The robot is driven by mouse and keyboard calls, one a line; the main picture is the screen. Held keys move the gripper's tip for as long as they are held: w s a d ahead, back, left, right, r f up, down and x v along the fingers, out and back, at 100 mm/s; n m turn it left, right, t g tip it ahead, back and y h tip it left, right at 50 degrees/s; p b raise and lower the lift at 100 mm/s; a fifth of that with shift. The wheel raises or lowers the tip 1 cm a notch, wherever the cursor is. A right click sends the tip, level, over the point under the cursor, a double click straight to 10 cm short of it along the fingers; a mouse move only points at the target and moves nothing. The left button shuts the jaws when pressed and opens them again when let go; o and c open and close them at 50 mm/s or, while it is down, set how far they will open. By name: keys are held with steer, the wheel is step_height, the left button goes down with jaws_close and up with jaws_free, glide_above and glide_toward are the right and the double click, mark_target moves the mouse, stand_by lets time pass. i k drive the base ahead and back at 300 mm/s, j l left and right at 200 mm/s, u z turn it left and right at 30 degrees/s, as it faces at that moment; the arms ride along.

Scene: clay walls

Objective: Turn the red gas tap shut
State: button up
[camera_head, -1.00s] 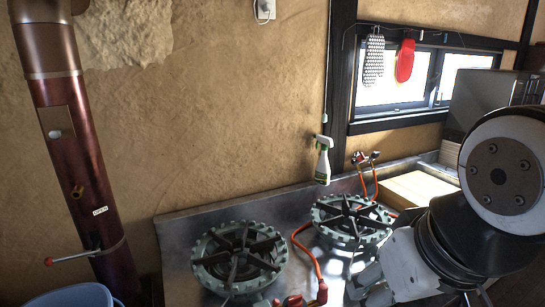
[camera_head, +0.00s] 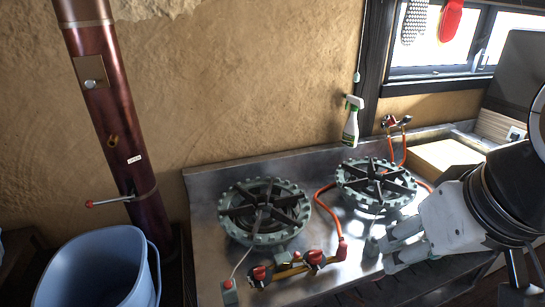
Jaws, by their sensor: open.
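Red tap knobs sit on the gas fittings at the front of the steel counter: a left red knob (camera_head: 260,273) and a right red knob (camera_head: 315,257), joined by a yellowish pipe. Another red-handled tap (camera_head: 390,121) stands by the wall at the back, with orange hoses below it. I cannot tell which of these is the task's gas tap. My gripper (camera_head: 384,252) is open and empty, right of the front knobs and in front of the right burner. Its fingers point left and touch no knob.
A left burner (camera_head: 259,238) and a right burner (camera_head: 376,208) stand on the counter (camera_head: 206,215). An orange hose (camera_head: 322,200) runs between them. A spray bottle (camera_head: 351,125), cardboard box (camera_head: 445,155), blue bucket (camera_head: 95,265) and brown pipe (camera_head: 118,125) with a red-tipped lever surround them.

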mark_target(392, 121)
steer(key=z, duration=0.5)
steer(key=l+z, duration=0.1)
steer(key=z, duration=0.35)
steer(key=i+z, duration=0.1)
steer(key=z, duration=0.9)
steer(key=i+z, duration=0.15)
steer(key=i, duration=1.7)
steer(key=i+u, duration=0.2)
steer(key=u, duration=0.25)
steer(key=i+l+u, duration=0.1)
steer(key=i+u, duration=0.15)
steer(key=u, duration=0.2)
steer(key=i+l+u, duration=0.15)
steer(key=u, duration=2.65)
